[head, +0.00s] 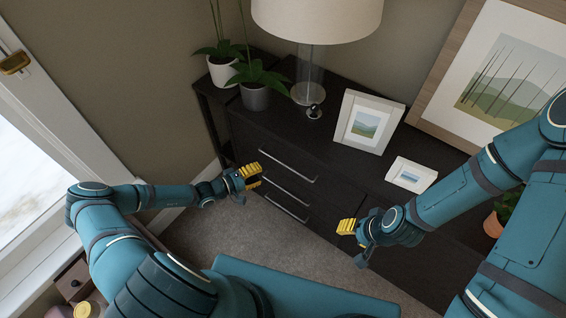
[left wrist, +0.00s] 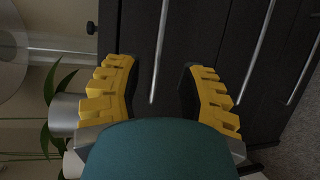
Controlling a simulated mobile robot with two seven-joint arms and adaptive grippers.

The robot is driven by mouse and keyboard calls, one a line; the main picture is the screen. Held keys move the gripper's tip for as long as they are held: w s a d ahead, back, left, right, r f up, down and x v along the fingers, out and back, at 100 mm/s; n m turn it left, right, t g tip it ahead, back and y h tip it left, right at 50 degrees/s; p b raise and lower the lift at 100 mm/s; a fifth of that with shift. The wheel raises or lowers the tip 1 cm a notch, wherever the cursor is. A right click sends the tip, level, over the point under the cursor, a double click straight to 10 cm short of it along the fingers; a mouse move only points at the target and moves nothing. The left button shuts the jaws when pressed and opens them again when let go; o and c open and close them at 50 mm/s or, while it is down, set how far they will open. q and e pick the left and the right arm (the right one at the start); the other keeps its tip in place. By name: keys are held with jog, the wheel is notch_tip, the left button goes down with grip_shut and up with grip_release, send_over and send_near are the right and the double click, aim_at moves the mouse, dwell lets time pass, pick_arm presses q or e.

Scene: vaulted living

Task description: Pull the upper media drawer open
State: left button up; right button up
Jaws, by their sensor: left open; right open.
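The dark media cabinet has a stack of drawers with long silver bar handles. The upper drawer's handle (head: 285,164) is the highest of three in the head view. My left gripper (head: 252,177) is open, in front of the drawers near that handle's left end. In the left wrist view, the upper handle (left wrist: 160,55) reaches down into the gap between the open yellow fingers (left wrist: 160,92), nearer the left finger. I cannot tell how far the fingers are from it. The upper drawer looks closed. My right gripper (head: 347,228) appears empty and open, away from the drawers' handles.
Carpet (head: 205,235) in front of the drawers is clear. A window (head: 30,160) is at the left.

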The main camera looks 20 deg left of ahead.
aim_at(283, 164)
pick_arm(q)
jog(key=b+x, duration=0.2)
jog(key=x, duration=0.9)
jog(key=shift+a+f, duration=0.1)
jog(key=shift+f, duration=0.05)
grip_shut()
